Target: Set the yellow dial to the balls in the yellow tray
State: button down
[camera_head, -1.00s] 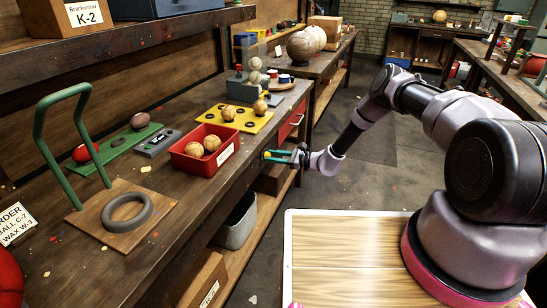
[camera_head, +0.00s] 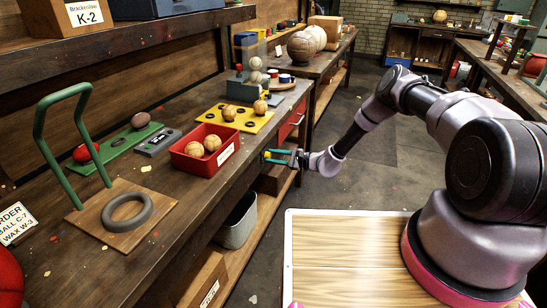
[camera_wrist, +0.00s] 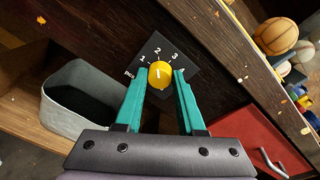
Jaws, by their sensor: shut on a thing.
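The yellow tray (camera_head: 216,117), a flat board with dark holes, lies on the bench.
A red tray (camera_head: 190,165) with two balls (camera_head: 212,143) stands in front of the yellow tray. A grey bin (camera_wrist: 85,90) is below the bench, left of the dial in the wrist view. A red drawer front (camera_wrist: 262,130) with a handle is at lower right.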

jog(key=shift+d+f, duration=0.1)
jog(key=c, duration=0.5)
grip_release()
jog(key=v, duration=1.1)
